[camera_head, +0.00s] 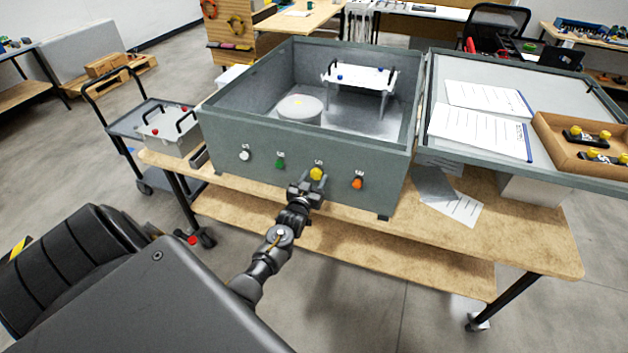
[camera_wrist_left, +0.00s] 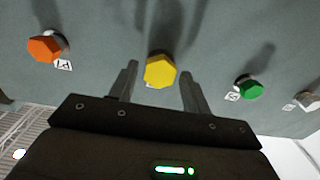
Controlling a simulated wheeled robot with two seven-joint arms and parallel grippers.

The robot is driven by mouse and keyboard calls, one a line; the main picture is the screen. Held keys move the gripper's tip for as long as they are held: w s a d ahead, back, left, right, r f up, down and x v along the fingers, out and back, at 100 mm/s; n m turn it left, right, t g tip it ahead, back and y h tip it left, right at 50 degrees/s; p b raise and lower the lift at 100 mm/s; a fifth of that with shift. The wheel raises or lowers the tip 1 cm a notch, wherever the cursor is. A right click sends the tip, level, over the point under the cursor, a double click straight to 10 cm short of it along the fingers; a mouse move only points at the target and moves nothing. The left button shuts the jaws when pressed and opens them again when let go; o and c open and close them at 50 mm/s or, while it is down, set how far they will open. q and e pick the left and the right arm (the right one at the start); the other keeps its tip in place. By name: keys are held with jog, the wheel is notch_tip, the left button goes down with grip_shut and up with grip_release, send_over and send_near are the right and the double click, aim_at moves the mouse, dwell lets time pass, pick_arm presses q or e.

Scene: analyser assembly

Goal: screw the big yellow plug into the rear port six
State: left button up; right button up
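The big yellow plug (camera_head: 317,173) is at the grey-green side wall of the analyser housing (camera_head: 222,150), between a green plug and an orange plug. How deep it sits in its port cannot be told. My left gripper (camera_head: 307,188) is at that wall, just below the yellow plug. In the left wrist view the gripper (camera_wrist_left: 160,85) is open, with one finger on each side of the yellow plug (camera_wrist_left: 160,71) and a small gap at both sides. The label by the yellow plug is mostly hidden. My right gripper is not in view.
The green plug (camera_head: 280,162), orange plug (camera_head: 358,181) and white plug (camera_head: 245,154) sit along the same wall. The housing stands on a wooden bench (camera_head: 540,255). A lid with papers (camera_head: 480,130) and a wooden tray (camera_head: 548,128) lies at right. A cart (camera_head: 125,122) stands at left.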

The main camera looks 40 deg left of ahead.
pick_arm(q)
jog(key=c, duration=0.9)
jog(key=m, duration=0.6)
jog(key=shift+m+p, duration=0.3)
jog(key=shift+p, duration=0.1)
jog(key=shift+c, duration=0.2)
jog(key=m, duration=0.4)
jog(key=shift+r+p, duration=0.1)
jog(key=shift+p, duration=0.3)
jog(key=m+p, duration=0.1)
jog(key=m, duration=0.6)
jog(key=m+p, duration=0.1)
jog(key=m, duration=0.5)
jog(key=shift+m+p, duration=0.3)
jog(key=shift+p, duration=0.05)
